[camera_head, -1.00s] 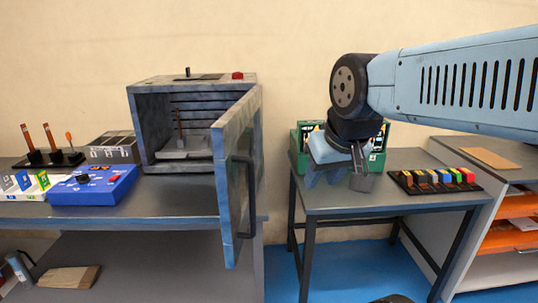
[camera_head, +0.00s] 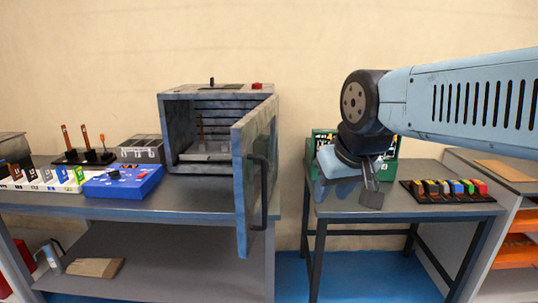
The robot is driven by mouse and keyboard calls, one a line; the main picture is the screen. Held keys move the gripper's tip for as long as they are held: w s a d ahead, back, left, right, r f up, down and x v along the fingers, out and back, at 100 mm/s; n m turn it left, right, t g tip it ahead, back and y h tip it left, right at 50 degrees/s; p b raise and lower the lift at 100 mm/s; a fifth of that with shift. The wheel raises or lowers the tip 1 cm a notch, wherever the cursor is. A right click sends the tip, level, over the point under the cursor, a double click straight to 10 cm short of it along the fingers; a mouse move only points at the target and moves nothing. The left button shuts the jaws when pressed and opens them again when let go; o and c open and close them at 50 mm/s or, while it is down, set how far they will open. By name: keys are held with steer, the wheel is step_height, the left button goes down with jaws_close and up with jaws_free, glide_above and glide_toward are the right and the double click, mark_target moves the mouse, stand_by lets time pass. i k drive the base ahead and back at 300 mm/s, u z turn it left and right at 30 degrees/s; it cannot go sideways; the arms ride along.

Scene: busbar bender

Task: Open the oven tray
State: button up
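The oven (camera_head: 218,90) is a grey-blue box on the left workbench. Its door (camera_head: 242,185) stands open, swung out toward me on the right side, with a dark vertical handle (camera_head: 263,192). The oven tray (camera_head: 208,152) shows inside at the bottom of the chamber, partly hidden by the door. My gripper (camera_head: 370,182) is to the right of the oven, in front of the green box, well apart from the door and tray. Its fingers point down, and I cannot tell whether they are open or shut.
A blue control box (camera_head: 124,182) and a row of coloured blocks (camera_head: 42,180) are on the left bench. A green box (camera_head: 388,150) and a rack of coloured pieces (camera_head: 447,190) are on the right table. There is a gap between the two tables.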

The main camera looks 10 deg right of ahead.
mark_target(211, 150)
steer(key=u, duration=0.15)
steer(key=i, duration=0.5)
steer(key=z, duration=0.25)
steer(key=k, duration=0.5)
steer(key=u, duration=1.05)
steer(key=i, duration=0.95)
steer(key=z, duration=0.05)
